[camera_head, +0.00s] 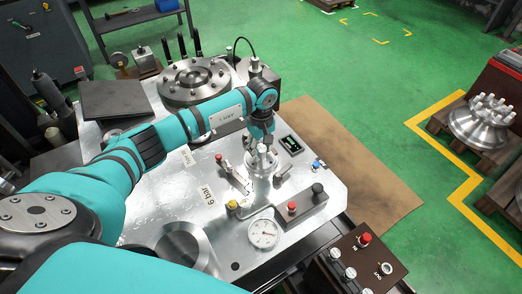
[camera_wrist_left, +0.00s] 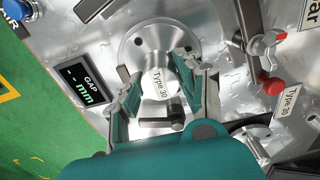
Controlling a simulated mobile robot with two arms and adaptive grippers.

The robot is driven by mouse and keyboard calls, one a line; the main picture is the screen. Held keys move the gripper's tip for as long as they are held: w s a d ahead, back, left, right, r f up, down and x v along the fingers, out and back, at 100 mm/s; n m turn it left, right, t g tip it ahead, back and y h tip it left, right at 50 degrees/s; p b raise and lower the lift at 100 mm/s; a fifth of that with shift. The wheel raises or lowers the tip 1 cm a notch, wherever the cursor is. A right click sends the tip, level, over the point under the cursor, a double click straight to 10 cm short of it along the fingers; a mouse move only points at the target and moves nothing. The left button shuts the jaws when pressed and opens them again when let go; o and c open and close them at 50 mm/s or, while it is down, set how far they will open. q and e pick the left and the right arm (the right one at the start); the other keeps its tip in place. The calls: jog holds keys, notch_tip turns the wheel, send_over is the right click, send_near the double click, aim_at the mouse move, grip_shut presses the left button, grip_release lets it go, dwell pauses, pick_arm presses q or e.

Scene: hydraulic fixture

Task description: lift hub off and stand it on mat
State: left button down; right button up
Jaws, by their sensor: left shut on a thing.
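The hub is a shiny metal piece with a round flange and a narrower neck labelled "Type 30". It shows in the left wrist view (camera_wrist_left: 150,45) and on the metal fixture plate in the head view (camera_head: 260,165). My left gripper (camera_head: 263,145) reaches down over it from above. In the left wrist view my left gripper (camera_wrist_left: 158,75) has one finger on each side of the neck and is shut on the hub. I cannot tell whether the flange is clear of the plate. A dark flat mat (camera_head: 115,98) lies at the table's back left. My right gripper is not in view.
A gap display (camera_head: 291,145) stands beside the hub, with a red-knobbed clamp (camera_head: 220,158) on its other side. A dial gauge (camera_head: 263,233) and a knobbed block (camera_head: 300,207) are in front. A studded flange (camera_head: 195,80) stands behind. A control box (camera_head: 355,262) is at front right.

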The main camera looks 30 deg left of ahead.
aim_at(261, 148)
pick_arm(q)
jog(key=shift+w+r, duration=0.1)
jog(key=shift+r, duration=0.1)
jog(key=shift+r+p, duration=1.2)
jog(key=shift+r, duration=0.9)
